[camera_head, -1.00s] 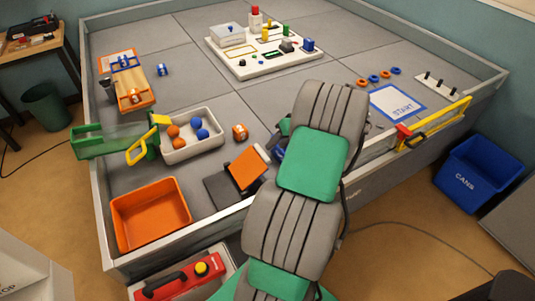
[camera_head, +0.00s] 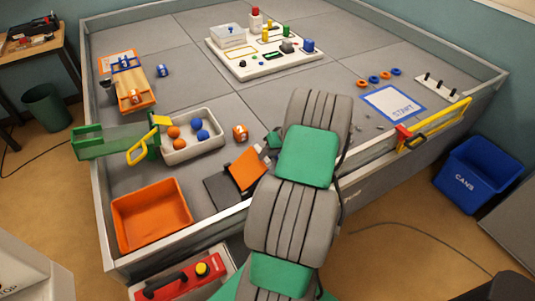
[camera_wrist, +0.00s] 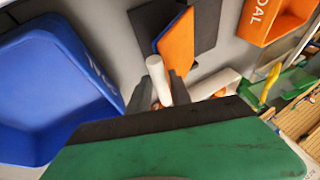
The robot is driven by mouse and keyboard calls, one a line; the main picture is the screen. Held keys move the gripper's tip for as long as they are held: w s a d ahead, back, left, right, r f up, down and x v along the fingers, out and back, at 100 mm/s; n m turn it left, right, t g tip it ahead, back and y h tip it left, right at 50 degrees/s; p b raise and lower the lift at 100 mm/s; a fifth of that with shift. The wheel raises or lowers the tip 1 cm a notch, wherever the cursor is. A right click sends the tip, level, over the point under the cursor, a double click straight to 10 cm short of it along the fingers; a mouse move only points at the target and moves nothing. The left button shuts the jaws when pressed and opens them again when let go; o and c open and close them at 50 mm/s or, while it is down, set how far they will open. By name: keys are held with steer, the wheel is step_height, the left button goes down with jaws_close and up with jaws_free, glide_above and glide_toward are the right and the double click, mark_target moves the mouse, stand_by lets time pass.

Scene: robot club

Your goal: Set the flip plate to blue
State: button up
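The flip plate (camera_head: 247,170) stands tilted on its dark base, its orange face showing in the head view. In the wrist view the flip plate (camera_wrist: 177,45) shows an orange face and a thin blue side along its left edge. A white rod (camera_wrist: 159,78), seemingly its handle, lies between the dark fingers of my gripper (camera_wrist: 161,90). My gripper (camera_head: 271,141) is at the plate's upper right edge in the head view, partly hidden by my arm. I cannot tell whether the fingers press on the rod.
An orange bin (camera_head: 118,218) stands left of the plate, and a white tray (camera_head: 178,158) of balls behind it. A small orange can (camera_head: 240,132) stands close by. A blue bin (camera_wrist: 50,95) fills the left of the wrist view. The table's front wall (camera_head: 225,216) is near.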

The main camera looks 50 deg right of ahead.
jaws_close()
steer(key=shift+d, duration=0.15)
stand_by(0.8)
